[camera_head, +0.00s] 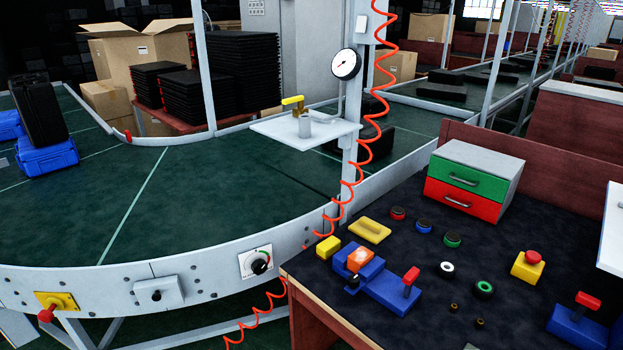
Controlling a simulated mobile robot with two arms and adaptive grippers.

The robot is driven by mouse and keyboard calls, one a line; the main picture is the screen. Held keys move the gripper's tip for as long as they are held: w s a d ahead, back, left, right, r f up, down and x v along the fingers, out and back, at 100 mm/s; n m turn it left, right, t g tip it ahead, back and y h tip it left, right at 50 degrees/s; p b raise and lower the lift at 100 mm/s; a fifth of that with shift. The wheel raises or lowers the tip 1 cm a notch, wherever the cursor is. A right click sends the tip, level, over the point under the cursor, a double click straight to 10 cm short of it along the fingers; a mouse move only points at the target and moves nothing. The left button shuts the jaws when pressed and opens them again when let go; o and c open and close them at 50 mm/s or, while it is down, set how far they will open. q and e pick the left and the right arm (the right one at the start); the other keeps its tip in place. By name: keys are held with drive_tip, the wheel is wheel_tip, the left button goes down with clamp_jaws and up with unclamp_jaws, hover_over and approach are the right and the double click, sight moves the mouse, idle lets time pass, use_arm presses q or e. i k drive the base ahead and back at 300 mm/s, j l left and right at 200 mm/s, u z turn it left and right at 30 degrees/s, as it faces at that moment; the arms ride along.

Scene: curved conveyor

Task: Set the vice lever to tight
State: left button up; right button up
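A blue vice-like fixture (388,291) sits near the front left corner of the dark worktable. A red-topped lever (410,277) stands nearly upright at its right end, leaning slightly. An orange piece (360,258) with a pale mark rests in its left end. I cannot tell from this view whether either lever is at tight. Neither of my grippers is in view.
A drawer box (478,176) with green and red drawers stands at the table's back. A yellow block with a red button (529,264), several small rings and a yellow bar (370,230) lie around. The curved conveyor (200,210) runs left. A coiled red hose (360,150) hangs beside the post.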

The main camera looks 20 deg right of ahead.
sight(409, 278)
drive_tip(key=z, duration=1.3)
